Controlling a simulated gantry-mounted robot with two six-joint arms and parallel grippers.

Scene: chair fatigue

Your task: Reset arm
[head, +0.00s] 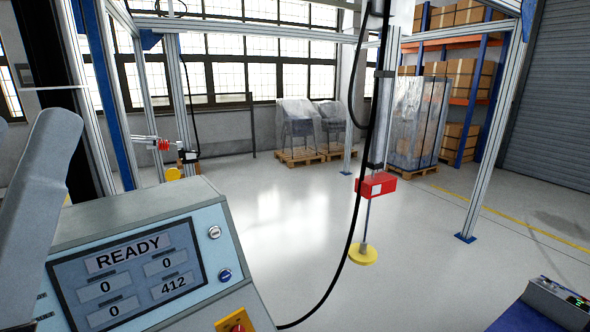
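A test machine stands ahead. Its vertical actuator has a red box (375,186) with a rod below it ending in a yellow round pad (363,254), which hangs above the floor. A second arm at the left carries a red part (163,145) with another yellow pad (173,174) near it. A control console (140,215) at the lower left has a screen (128,275) reading READY, with 0, 0, 0 and 412. Beside the screen are a white button (214,232) and a blue button (225,275). Neither of my grippers is in view.
A smooth grey form (40,210) fills the left edge. A red knob on a yellow plate (236,321) shows at the bottom. A black cable (340,270) hangs mid-view. A small device (558,302) sits lower right. Wrapped chairs (298,125) stand behind. The middle floor is clear.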

